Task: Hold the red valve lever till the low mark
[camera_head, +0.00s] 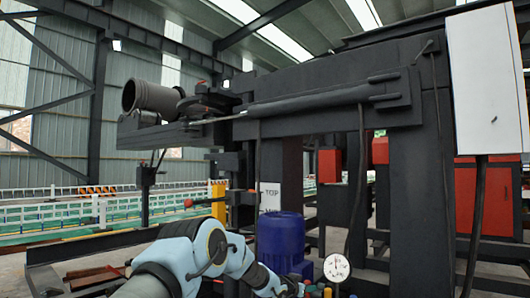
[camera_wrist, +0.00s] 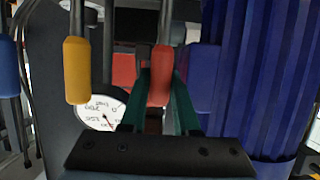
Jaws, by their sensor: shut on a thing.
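The red valve lever (camera_wrist: 159,76) shows in the middle of the wrist view, its rounded red handle between the green fingers of my gripper (camera_wrist: 161,72). My gripper is shut on this handle. A white round gauge (camera_wrist: 99,110) sits left of my gripper in the wrist view, its lettering upside down. The gauge also shows in the head view (camera_head: 337,267), right of my arm's end. Its needle is too small to read with certainty. In the head view my gripper is low in the picture, and the fingers and lever are hard to make out.
A yellow-handled lever (camera_wrist: 77,72) and a blue one (camera_wrist: 8,65) stand left of my gripper. Another red part (camera_wrist: 123,66) is close beside the left finger. A ribbed blue motor (camera_wrist: 265,75) stands close on the right. Dark machine frames (camera_head: 405,180) rise behind.

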